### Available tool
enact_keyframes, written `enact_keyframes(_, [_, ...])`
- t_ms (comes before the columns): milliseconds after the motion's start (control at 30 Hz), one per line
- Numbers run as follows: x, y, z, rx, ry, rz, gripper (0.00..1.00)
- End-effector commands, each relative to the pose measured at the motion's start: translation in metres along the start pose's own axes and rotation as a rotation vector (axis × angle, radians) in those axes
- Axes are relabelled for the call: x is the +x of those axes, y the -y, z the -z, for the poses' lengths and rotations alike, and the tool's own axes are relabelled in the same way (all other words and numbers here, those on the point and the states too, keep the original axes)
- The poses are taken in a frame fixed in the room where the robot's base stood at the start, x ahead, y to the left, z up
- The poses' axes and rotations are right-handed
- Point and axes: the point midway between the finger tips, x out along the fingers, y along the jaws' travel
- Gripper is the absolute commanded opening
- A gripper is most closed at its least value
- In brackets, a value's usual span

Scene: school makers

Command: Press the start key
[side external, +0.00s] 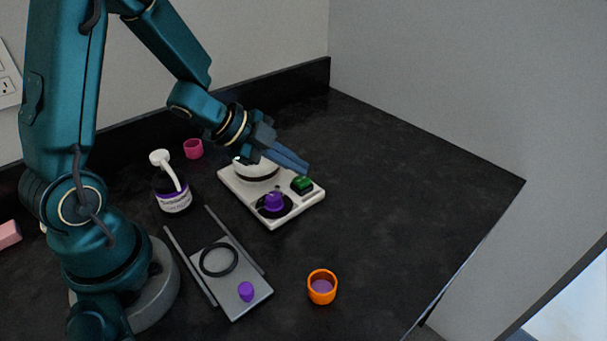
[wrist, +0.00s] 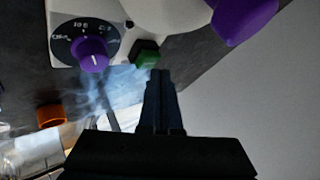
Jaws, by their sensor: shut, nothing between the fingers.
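The green start key (side external: 302,185) stands on the right corner of a pale device (side external: 270,221) that also has a purple knob (side external: 273,202) on a black dial and a white round part. My gripper (side external: 306,171) is shut and empty, with its tips just above the green key in the side view. In the wrist view the tips (wrist: 161,73) lie just below and right of the green key (wrist: 146,54). I cannot tell whether they touch it. The purple knob (wrist: 91,55) shows at the upper left there.
A dark pump bottle (side external: 172,190) and a pink cup (side external: 193,148) stand left of the device. A grey railed plate (side external: 252,293) with a black ring and purple peg lies in front. An orange cup (side external: 322,287) stands front right. The counter's right side is clear.

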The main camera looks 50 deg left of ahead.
Motion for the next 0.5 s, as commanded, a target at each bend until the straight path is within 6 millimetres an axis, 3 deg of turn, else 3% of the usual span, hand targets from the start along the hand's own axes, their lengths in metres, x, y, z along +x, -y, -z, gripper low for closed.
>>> enact_keyframes(500, [0.0031, -0.0025, -0.0022, -0.002, -0.001, -0.001, 0.00])
